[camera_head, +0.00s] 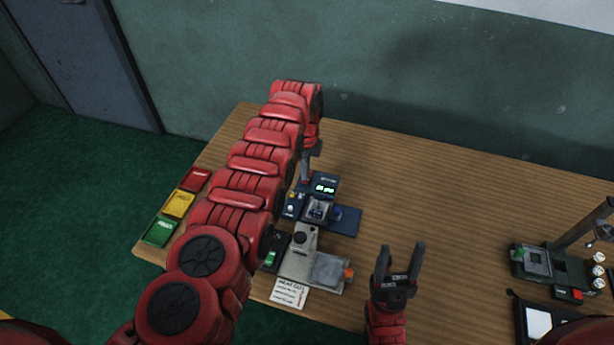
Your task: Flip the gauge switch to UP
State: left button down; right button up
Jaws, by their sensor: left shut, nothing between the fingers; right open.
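A dark blue gauge (345,220) with a lit green display (325,188) stands on the wooden table, partly hidden by my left arm. A small pale part (291,208) shows at its left side; I cannot tell whether it is the switch or which way it points. My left gripper (305,181) is shut and empty, pointing down at the gauge's upper left side; I cannot tell whether it touches. My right gripper (400,250) is open and empty over the table's front part, right of the gauge.
Red (196,179), yellow (178,204) and green (160,232) trays line the table's left edge. A grey device (328,271) and a paper note (289,293) lie in front of the gauge. A dark stand (560,268) is at right. The table's middle (450,200) is clear.

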pick_arm(q)
jog(key=shift+f+b, duration=0.5)
jog(key=shift+f, duration=0.1)
jog(key=shift+r, duration=0.1)
notch_tip(320, 180, up, 7)
jog(key=p, duration=0.7)
dwell(0.5)
